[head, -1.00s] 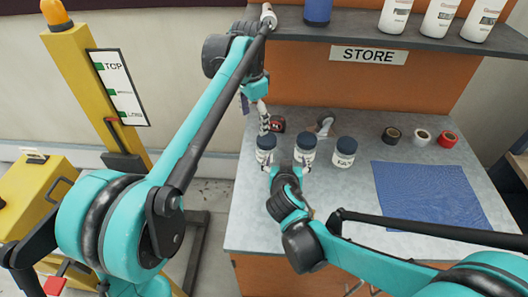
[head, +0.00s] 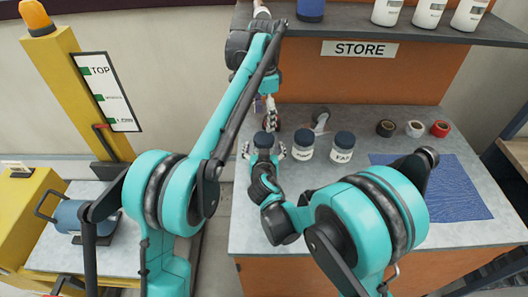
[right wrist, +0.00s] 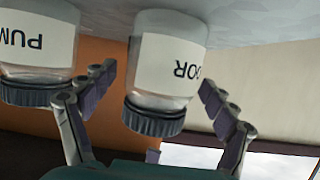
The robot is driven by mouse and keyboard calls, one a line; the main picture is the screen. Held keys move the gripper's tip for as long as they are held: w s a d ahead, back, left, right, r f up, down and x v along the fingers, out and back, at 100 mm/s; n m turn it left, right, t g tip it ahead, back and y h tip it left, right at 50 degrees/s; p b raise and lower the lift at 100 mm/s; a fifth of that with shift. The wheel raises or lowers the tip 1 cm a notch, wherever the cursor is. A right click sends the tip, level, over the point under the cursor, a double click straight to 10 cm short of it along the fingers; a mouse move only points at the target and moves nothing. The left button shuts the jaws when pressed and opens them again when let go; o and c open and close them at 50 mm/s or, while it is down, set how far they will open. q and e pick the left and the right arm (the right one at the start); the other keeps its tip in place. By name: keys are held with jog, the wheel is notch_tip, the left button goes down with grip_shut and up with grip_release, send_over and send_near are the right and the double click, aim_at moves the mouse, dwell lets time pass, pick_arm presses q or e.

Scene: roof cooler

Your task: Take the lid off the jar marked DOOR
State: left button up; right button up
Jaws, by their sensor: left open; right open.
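The jar marked DOOR (right wrist: 168,62) is clear with a white label and a dark ribbed lid (right wrist: 155,118); the wrist picture is upside down and only part of the word shows. In the head view it is the leftmost jar, its dark lid (head: 263,139) on. My right gripper (head: 263,151) is open, its fingers on either side of this jar; contact cannot be told. My left gripper (head: 269,120) is open and empty, just behind and above the lid.
A jar marked PUM... (right wrist: 38,45) stands beside it, in the middle of the row (head: 303,147), and a FAN jar (head: 342,149) stands right of that. Tape rolls (head: 414,129) and a blue mat (head: 445,185) lie further right. The STORE shelf (head: 345,24) overhangs the back.

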aim_at(264, 137)
jog(key=shift+w, duration=0.1)
grip_shut()
pick_arm(q)
jog(key=m, duration=1.2)
jog(key=shift+m, duration=0.3)
jog(key=m, duration=0.5)
jog(key=shift+f, duration=0.15)
notch_tip(264, 137, down, 8)
jog(key=shift+r, duration=0.15)
